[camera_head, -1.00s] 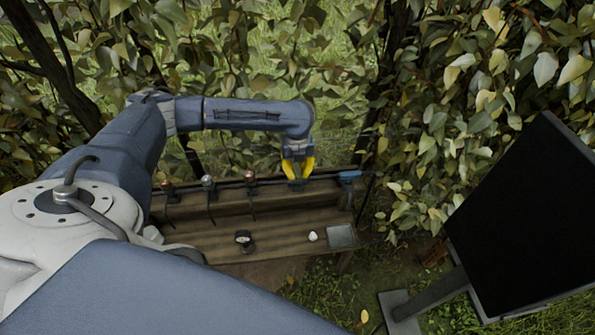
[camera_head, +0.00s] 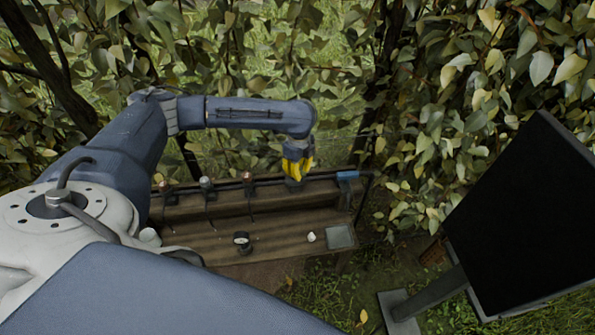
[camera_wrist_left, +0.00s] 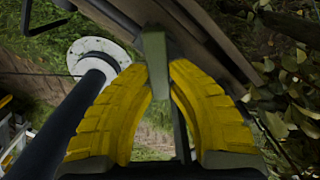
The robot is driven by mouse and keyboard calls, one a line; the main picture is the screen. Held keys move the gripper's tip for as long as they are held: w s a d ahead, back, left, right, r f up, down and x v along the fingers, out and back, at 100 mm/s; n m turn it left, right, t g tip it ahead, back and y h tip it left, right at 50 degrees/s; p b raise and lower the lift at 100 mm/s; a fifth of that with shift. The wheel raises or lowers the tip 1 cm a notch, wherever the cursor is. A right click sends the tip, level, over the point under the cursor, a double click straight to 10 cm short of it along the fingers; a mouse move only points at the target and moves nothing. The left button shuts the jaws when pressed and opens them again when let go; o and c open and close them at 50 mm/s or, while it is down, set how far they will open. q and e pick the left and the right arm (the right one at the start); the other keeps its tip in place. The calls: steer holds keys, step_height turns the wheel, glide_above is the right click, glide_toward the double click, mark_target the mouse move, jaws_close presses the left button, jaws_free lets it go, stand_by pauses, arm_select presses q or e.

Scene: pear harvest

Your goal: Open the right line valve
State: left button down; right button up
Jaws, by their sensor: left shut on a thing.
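My left gripper (camera_head: 297,178) points down at the back edge of the wooden bench, its yellow fingers close together. In the left wrist view, the fingertips (camera_wrist_left: 160,66) are shut on a narrow grey-green bar (camera_wrist_left: 155,58), which looks like the right line valve's handle. The valve's body is mostly hidden by the fingers in the head view. Several line fittings stand along the bench's back rail to the left: a reddish one (camera_head: 165,187), a grey one (camera_head: 207,184) and another reddish one (camera_head: 248,179). My right gripper is out of view.
The wooden bench (camera_head: 275,228) carries a round dark gauge (camera_head: 242,238), a small white object (camera_head: 311,237) and a grey square plate (camera_head: 341,237). A blue item (camera_head: 348,175) sits at its right back end. A black panel (camera_head: 530,220) stands at right. Foliage surrounds the bench.

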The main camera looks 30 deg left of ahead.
arm_select(q)
steer(key=n, duration=0.4)
steer(key=shift+w+n, duration=0.3)
steer(key=n, duration=0.4)
steer(key=shift+w+a, duration=0.15)
steer(key=shift+w, duration=0.1)
steer(key=shift+n, duration=0.3)
steer(key=c, duration=1.3)
jaws_free()
step_height(320, 180, up, 12)
